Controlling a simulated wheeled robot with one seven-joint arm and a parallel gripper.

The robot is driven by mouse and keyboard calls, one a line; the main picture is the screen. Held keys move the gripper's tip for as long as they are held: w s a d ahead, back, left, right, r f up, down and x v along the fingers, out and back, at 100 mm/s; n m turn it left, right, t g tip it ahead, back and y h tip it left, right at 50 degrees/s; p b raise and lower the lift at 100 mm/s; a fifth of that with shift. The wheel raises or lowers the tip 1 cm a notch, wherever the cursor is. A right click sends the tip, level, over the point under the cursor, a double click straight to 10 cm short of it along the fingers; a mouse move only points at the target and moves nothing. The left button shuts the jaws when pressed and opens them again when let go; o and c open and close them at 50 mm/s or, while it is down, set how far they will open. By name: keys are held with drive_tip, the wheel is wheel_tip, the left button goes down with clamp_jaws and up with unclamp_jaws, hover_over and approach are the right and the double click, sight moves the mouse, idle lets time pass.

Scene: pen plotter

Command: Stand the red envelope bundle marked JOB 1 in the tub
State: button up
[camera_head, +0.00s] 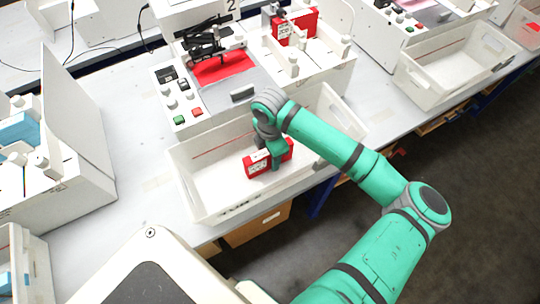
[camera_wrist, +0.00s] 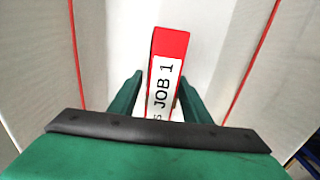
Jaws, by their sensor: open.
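The red envelope bundle (camera_head: 257,164) is in the white tub (camera_head: 187,192), near its middle, and looks upright on the tub floor. In the wrist view the bundle (camera_wrist: 169,45) shows its red top and a white label reading JOB 1. My gripper (camera_head: 275,152) reaches down into the tub over the bundle. In the wrist view my gripper (camera_wrist: 161,82) is open, with one green finger on each side of the bundle. The fingers hide part of the bundle in the head view. I cannot tell whether either finger touches it.
Behind the tub stands a plotter with a control panel (camera_head: 180,100) and a red sheet (camera_head: 222,69). Another red bundle (camera_head: 295,27) sits in the white fixture at the back. A second white tub (camera_head: 425,90) stands at the right. The tub walls rise on both sides of my gripper.

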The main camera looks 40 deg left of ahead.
wheel_tip(320, 180, up, 12)
drive_tip(key=shift+r, duration=0.1)
idle(0.4)
idle(0.4)
